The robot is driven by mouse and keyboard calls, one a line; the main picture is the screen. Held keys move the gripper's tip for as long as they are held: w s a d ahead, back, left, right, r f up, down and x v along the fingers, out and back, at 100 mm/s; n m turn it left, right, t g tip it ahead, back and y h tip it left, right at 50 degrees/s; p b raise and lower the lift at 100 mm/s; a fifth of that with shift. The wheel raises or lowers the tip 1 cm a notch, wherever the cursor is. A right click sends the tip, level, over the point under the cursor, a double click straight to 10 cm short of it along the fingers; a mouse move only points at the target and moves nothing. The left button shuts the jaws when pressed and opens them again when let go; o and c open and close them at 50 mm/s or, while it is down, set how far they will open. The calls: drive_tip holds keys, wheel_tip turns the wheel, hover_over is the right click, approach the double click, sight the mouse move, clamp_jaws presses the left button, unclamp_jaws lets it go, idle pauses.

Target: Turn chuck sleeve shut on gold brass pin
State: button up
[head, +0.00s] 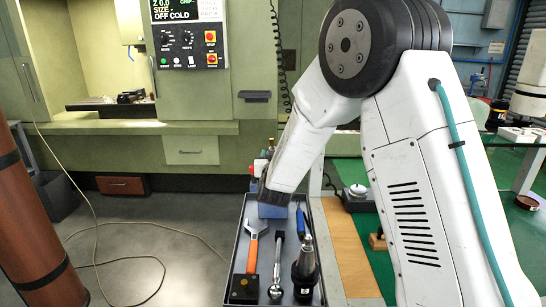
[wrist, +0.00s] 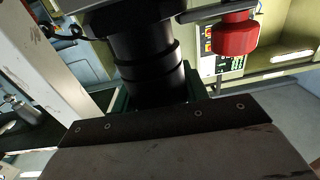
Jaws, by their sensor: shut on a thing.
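In the wrist view a black, stepped, ribbed cylinder (wrist: 148,65), which looks like the chuck sleeve, runs down behind the dark, screwed edge of my gripper (wrist: 160,118). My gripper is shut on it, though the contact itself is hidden. In the head view the dark end of my arm, with my gripper (head: 277,196), is low over the far end of the tool tray, at a blue block (head: 271,211). The gold brass pin does not show in either view, and I cannot tell how far the sleeve is turned.
The tool tray (head: 238,236) holds an orange-handled wrench (head: 257,240), a steel ratchet (head: 278,258), a black tool holder (head: 306,268) and a blue-handled tool (head: 301,222). A red cylinder (wrist: 236,36) is close right of the black cylinder. A green machine (head: 195,105) stands behind; open floor lies left.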

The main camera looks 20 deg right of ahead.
drive_tip(key=shift+d+m+g+h, duration=0.1)
drive_tip(key=shift+m+g+h, duration=0.5)
drive_tip(key=shift+m+h, duration=0.6)
drive_tip(key=shift+d+h, duration=0.1)
drive_tip(key=shift+h, duration=0.3)
drive_tip(key=o, duration=1)
drive_tip(key=v, duration=0.8)
drive_tip(key=shift+r, duration=0.1)
